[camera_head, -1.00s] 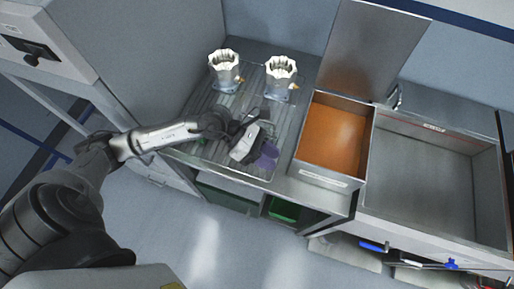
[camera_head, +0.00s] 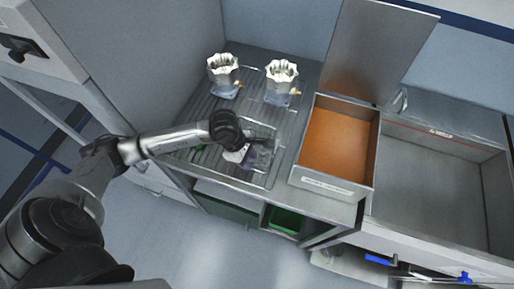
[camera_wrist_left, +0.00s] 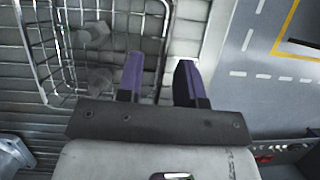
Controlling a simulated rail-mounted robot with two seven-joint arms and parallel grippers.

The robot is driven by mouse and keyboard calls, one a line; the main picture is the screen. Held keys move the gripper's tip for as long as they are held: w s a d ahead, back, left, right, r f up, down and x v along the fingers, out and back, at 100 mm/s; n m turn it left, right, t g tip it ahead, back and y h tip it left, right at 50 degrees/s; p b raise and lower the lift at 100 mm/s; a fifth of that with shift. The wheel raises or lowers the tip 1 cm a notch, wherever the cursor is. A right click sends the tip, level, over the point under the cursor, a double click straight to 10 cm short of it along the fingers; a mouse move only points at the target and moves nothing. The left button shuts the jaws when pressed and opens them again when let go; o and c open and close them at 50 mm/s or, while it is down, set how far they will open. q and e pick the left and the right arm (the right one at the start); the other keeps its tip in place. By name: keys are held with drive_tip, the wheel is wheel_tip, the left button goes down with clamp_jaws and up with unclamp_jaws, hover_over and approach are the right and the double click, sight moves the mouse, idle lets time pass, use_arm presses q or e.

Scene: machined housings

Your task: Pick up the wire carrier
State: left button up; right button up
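The wire carrier (camera_wrist_left: 58,45) is an open basket of thin metal wire on a ribbed metal surface, with grey parts (camera_wrist_left: 95,32) inside it. In the head view the carrier (camera_head: 272,128) is partly hidden by my left gripper (camera_head: 250,158). In the left wrist view my left gripper (camera_wrist_left: 160,82) has its two purple-and-black fingers apart. The carrier's right wire side shows between them, with one finger over the basket side and one outside it. I cannot tell whether the fingers touch the wire. My right gripper is not in view.
Two silver machined housings (camera_head: 223,74) (camera_head: 282,80) stand at the back of the ribbed drainboard. An open metal box with an orange inside (camera_head: 338,143) and a raised lid (camera_head: 378,45) stands to the right, beside a wide sink (camera_head: 440,175). Green bins (camera_head: 287,219) sit below.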

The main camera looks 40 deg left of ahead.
use_arm(q)
drive_tip(key=shift+d+f, duration=0.2)
drive_tip(key=shift+f, duration=0.35)
clamp_jaws()
